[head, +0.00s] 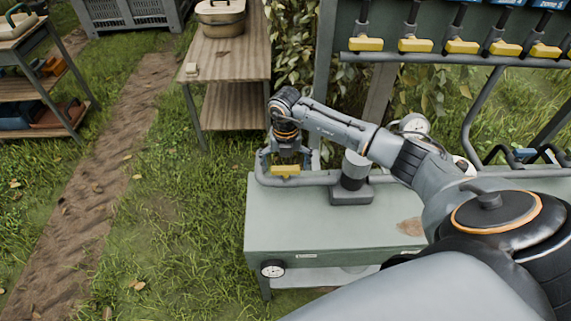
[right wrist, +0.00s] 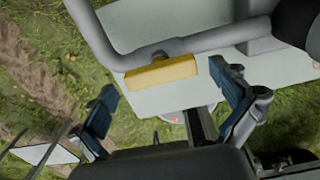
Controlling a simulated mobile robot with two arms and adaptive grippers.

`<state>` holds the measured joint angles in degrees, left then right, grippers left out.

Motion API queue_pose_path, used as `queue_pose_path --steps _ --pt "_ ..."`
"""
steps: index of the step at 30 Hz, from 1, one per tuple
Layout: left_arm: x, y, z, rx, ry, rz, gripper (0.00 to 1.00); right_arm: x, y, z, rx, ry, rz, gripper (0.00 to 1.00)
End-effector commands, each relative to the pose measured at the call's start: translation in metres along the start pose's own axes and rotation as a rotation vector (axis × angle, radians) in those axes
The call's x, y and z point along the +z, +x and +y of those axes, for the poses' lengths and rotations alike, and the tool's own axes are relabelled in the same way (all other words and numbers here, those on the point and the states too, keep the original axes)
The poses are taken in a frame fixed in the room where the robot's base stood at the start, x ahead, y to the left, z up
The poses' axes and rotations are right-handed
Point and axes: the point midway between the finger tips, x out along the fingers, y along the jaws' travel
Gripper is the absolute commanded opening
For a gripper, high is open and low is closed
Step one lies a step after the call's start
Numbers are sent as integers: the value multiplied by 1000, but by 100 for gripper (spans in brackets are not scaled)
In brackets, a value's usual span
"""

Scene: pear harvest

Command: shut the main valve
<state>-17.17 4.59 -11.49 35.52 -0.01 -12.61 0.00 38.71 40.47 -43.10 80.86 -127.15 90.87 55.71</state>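The valve with a yellow handle (head: 285,170) sits on the grey pipe (head: 310,179) at the left end of the green-grey bench; I take it to be the main valve. The handle lies roughly along the pipe. My right gripper (head: 290,155) points down above and just behind the handle. In the right wrist view the fingers (right wrist: 167,98) are spread wide and empty. The yellow handle (right wrist: 162,72) shows beyond them, between their tips in the picture, with no visible contact. My left gripper is not in view.
A row of yellow zone valve handles (head: 414,45) hangs from a rack at upper right. A grey pump-like block (head: 351,190) stands on the bench (head: 330,225) beside the valve. A dial (head: 272,269) is on the bench front. A wooden table (head: 228,55) stands behind; grass is open at left.

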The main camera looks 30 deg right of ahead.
Motion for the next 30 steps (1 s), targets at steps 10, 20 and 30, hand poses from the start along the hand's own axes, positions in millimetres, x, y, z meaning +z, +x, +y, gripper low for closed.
queue_pose_path --steps 10,20,30 --pt "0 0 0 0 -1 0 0 0 0 0 0 1 0 48" --pt "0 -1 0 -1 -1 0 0 0 -1 0 0 79 0 48" --pt "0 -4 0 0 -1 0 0 0 -1 0 0 346 0 48"
